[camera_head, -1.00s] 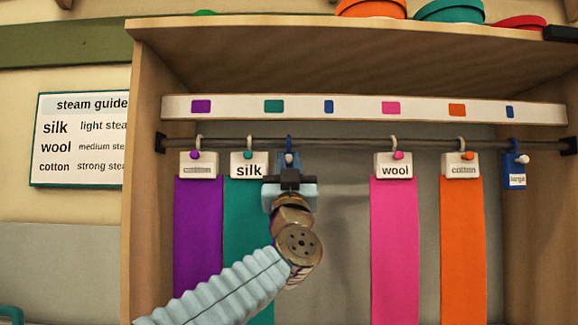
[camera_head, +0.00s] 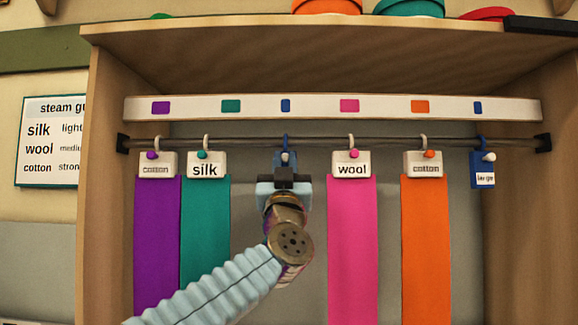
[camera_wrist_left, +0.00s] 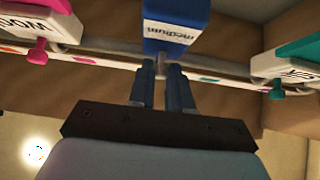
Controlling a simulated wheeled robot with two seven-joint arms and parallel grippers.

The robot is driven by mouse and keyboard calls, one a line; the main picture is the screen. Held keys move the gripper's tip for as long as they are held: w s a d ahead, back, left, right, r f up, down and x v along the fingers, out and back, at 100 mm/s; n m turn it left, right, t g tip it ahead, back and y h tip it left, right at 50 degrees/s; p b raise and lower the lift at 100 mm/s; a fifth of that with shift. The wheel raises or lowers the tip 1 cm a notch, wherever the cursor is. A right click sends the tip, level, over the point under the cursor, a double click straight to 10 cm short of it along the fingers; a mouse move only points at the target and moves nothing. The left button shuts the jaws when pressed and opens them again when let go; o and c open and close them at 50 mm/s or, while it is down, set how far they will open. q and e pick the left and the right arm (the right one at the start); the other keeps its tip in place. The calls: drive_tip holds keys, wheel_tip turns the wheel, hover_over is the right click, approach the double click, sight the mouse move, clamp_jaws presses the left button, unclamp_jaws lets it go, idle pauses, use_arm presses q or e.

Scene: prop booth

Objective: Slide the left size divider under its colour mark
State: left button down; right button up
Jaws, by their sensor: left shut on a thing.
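The left size divider (camera_head: 284,157) is a blue tag hooked on the dark rail (camera_head: 315,142). In the wrist view the divider (camera_wrist_left: 176,28) carries a white label reading "medium", seen upside down. My left gripper (camera_head: 285,172) is shut on the divider's lower part; its two fingers (camera_wrist_left: 161,82) also show in the wrist view. The left blue colour mark (camera_head: 286,105) on the white strip (camera_head: 380,107) is straight above the divider's hook. The gripper hides the divider's lower part in the head view. My right gripper is out of view.
Purple (camera_head: 157,240) and teal (camera_head: 205,235) cloths hang left of the divider, with a gap. Pink (camera_head: 352,240) and orange (camera_head: 425,240) cloths hang to the right. Another blue divider (camera_head: 483,172) hangs at the rail's right end, below and near another blue mark (camera_head: 478,107).

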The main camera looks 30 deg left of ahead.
use_arm(q)
drive_tip(key=shift+d, duration=0.1)
drive_tip(key=c, duration=1)
unclamp_jaws()
drive_tip(key=shift+c, duration=0.2)
drive_tip(key=shift+s+f, duration=0.15)
drive_tip(key=shift+f, duration=0.1)
drive_tip(key=b+v, duration=0.5)
drive_tip(key=v, duration=0.8)
drive_tip(key=shift+s+d, duration=0.1)
drive_tip(key=shift+d, duration=0.05)
